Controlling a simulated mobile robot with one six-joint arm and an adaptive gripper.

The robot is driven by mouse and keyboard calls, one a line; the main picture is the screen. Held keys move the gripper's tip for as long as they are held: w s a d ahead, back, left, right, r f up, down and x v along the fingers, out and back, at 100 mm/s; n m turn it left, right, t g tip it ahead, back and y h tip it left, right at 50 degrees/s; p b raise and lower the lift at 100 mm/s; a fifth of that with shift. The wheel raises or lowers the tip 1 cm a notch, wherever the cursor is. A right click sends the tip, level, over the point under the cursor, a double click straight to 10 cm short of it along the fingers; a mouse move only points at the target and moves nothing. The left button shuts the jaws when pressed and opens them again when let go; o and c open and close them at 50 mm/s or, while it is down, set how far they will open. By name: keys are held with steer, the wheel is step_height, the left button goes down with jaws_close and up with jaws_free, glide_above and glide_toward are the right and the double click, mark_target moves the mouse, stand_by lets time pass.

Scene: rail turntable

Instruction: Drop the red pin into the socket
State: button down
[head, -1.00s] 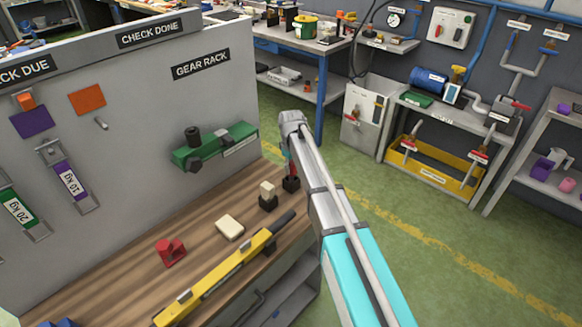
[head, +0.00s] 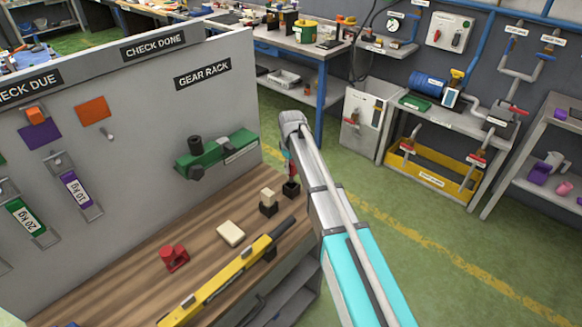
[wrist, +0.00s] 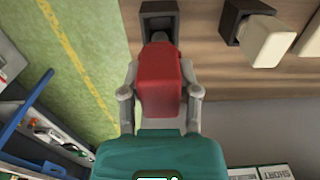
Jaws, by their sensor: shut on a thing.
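My gripper (wrist: 160,100) is shut on the red pin (wrist: 159,78), with one grey finger on each side of it. The pin's narrow grey end points at a dark square socket (wrist: 158,20) at the top of the wrist view. In the head view the socket (head: 291,189) stands near the right edge of the wooden bench, and a little of the red pin shows just above it beside my arm. The pin's end lies over or at the socket opening; I cannot tell whether it is inside.
A dark holder with a cream block (head: 268,195) stands close to the left of the socket. A loose cream block (head: 230,233), a red part (head: 174,257) and a yellow bar tool (head: 225,280) lie on the bench. A green gear rack (head: 215,155) hangs on the panel behind.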

steer(key=shift+r+p, duration=0.55)
steer(key=shift+r, duration=0.15)
steer(key=shift+r, duration=0.1)
steer(key=shift+r+p, duration=2.45)
steer(key=shift+p, duration=0.1)
steer(key=shift+d, duration=0.1)
